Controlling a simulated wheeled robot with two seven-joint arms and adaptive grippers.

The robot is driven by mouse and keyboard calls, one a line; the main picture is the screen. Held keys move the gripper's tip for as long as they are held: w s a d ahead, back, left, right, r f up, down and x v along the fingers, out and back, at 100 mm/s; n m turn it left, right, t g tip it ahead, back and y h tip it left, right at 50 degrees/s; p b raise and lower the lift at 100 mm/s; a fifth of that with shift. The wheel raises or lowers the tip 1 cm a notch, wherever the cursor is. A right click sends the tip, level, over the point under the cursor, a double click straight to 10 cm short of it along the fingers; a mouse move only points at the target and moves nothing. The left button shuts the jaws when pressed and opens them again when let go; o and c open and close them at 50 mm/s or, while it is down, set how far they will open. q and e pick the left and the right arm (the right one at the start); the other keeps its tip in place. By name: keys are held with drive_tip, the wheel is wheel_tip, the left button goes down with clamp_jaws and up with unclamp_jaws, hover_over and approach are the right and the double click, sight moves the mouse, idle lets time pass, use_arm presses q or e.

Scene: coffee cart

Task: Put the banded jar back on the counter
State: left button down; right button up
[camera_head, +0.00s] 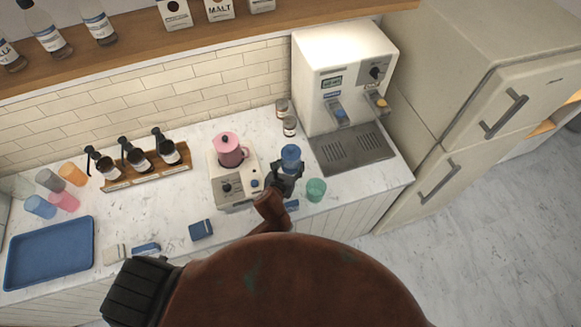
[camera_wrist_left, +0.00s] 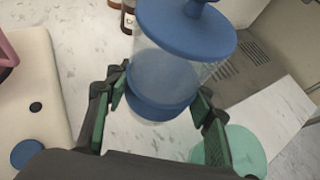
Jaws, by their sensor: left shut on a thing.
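The banded jar is clear with a blue lid and a blue band low on its body; it shows in the head view (camera_head: 291,155) and large in the left wrist view (camera_wrist_left: 163,84). My left gripper (camera_head: 286,180) is shut on it, with a finger on each side of the lower blue band (camera_wrist_left: 157,100). The jar is about upright over the white counter (camera_head: 235,228), just right of the blender. I cannot tell whether its base touches the counter. My right gripper is not in view.
A blender with a pink jug (camera_head: 229,150) stands close on the left. A green cup (camera_head: 316,190) stands close on the right, near the front edge. Two small jars (camera_head: 289,126) and a white dispenser (camera_head: 345,75) stand behind. A blue tray (camera_head: 50,252) lies far left.

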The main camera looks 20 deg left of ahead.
use_arm(q)
drive_tip(key=shift+w+a+f, duration=0.15)
drive_tip(key=shift+w+f, duration=0.9)
drive_tip(key=shift+f, duration=1.55)
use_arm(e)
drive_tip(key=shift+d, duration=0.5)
use_arm(q)
drive_tip(key=shift+f, duration=0.1)
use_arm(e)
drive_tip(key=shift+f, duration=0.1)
use_arm(q)
drive_tip(key=c, duration=0.9)
unclamp_jaws()
drive_tip(key=shift+f, duration=0.1)
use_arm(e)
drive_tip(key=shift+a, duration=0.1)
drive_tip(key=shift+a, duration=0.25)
use_arm(q)
drive_tip(key=shift+s+a+r, duration=0.1)
drive_tip(key=shift+s+r, duration=0.15)
drive_tip(key=shift+s, duration=0.05)
drive_tip(key=v, duration=1.1)
drive_tip(key=shift+s+r, duration=0.1)
drive_tip(key=shift+s, duration=0.15)
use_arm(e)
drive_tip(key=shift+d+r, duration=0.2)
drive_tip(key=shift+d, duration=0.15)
